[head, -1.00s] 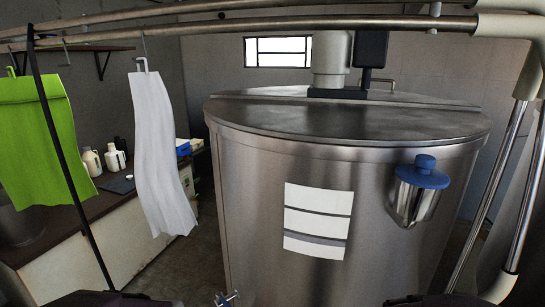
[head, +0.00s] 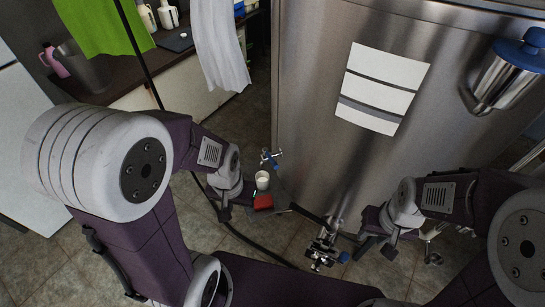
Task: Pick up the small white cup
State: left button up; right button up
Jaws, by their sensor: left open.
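The small white cup (head: 262,180) stands upright near the foot of the steel tank, left of its lower edge, beside a small red object (head: 263,202). What bears the cup is hard to make out. My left gripper (head: 238,208) is open and empty, just left of and a little below the cup in the head view. It looks apart from the cup, though the gap in depth cannot be judged. My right gripper (head: 378,246) looks open and empty, well to the right of the cup, in front of the tank.
The large steel tank (head: 340,150) fills the space behind. Metal fittings (head: 325,245) lie between my grippers. A thin dark pole (head: 140,50) and hanging green cloth (head: 105,25) are at left. A counter (head: 115,75) stands beyond.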

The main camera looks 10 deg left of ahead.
aim_at(261, 177)
jog(key=j+z, duration=0.15)
jog(key=j, duration=2.2)
jog(key=i+l, duration=0.35)
jog(key=l, duration=0.15)
